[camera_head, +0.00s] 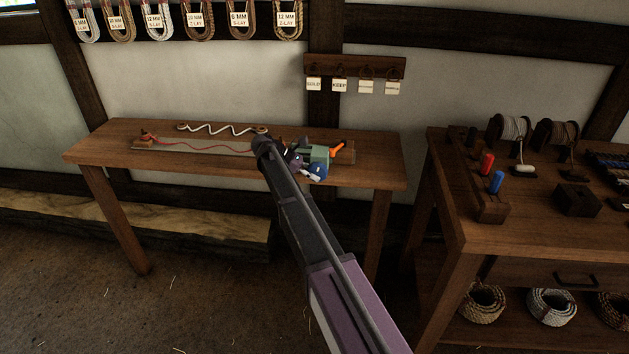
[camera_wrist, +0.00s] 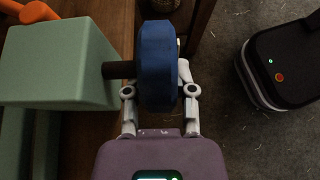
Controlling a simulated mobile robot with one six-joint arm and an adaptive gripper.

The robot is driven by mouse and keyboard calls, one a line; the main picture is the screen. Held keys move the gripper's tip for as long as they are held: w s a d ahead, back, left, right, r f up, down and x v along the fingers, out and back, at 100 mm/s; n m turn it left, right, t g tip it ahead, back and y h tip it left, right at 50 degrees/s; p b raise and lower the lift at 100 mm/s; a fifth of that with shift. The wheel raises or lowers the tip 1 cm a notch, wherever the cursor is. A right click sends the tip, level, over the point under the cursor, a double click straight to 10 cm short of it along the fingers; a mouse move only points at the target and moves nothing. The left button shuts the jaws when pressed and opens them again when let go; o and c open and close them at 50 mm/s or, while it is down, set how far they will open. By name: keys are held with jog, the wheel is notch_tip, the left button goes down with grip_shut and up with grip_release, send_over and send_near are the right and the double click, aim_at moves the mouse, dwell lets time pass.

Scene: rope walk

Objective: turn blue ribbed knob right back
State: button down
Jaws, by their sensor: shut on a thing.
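The blue ribbed knob (camera_wrist: 157,68) sits on a dark shaft (camera_wrist: 117,70) that comes out of the side of a pale green block (camera_wrist: 62,62). In the head view the knob (camera_head: 318,171) is at the front of the green block (camera_head: 318,153), partly covered by my gripper. My gripper (camera_wrist: 160,90) is shut on the knob, one pale finger on each side of it. In the head view my gripper (camera_head: 305,168) is small and partly hidden by my arm. An orange handle (camera_head: 338,147) stands out at the block's right; it also shows in the wrist view (camera_wrist: 36,14).
The block stands on a wooden table (camera_head: 110,145) against the wall. A red cord (camera_head: 200,148) and a white cord (camera_head: 220,130) lie to its left. A second bench (camera_head: 445,190) with spools and red and blue handles stands at the right. My base shows in the wrist view.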

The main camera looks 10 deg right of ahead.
jog(key=shift+h, duration=0.3)
jog(key=shift+c, duration=2.2)
grip_release()
jog(key=shift+r+y+p, duration=0.15)
jog(key=shift+y+p, duration=0.25)
jog(key=shift+p, duration=0.15)
